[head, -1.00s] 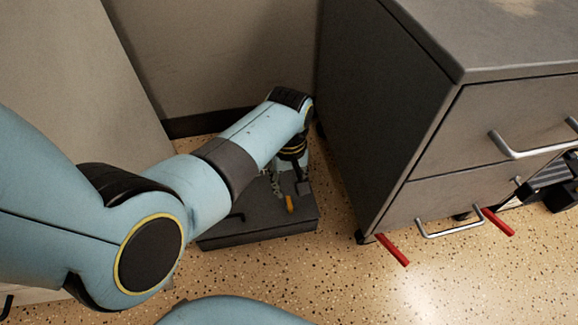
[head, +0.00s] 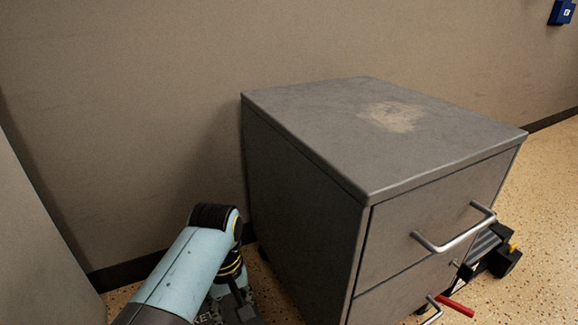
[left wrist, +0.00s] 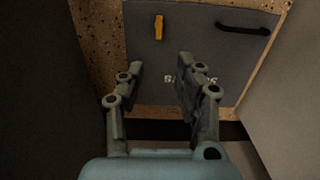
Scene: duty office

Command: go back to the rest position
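My left arm comes in from the bottom left of the head view, and its gripper (head: 238,303) points down beside the grey drawer cabinet (head: 305,205), partly cut off by the picture's bottom edge. In the left wrist view the two fingers of the left gripper (left wrist: 160,68) stand apart with nothing between them. Beyond them lies a dark grey box (left wrist: 225,62) with pale lettering, a yellow latch or handle (left wrist: 158,28) and a black handle (left wrist: 242,28). I cannot tell the exact gap between fingers and box. My right gripper is not in view.
The cabinet has metal drawer handles (head: 455,232) and a worn patch on top. A red bar (head: 455,306) lies low in front. A black and grey object (head: 492,250) stands beyond its right side. A wall (head: 150,120) closes the back; speckled floor shows at right.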

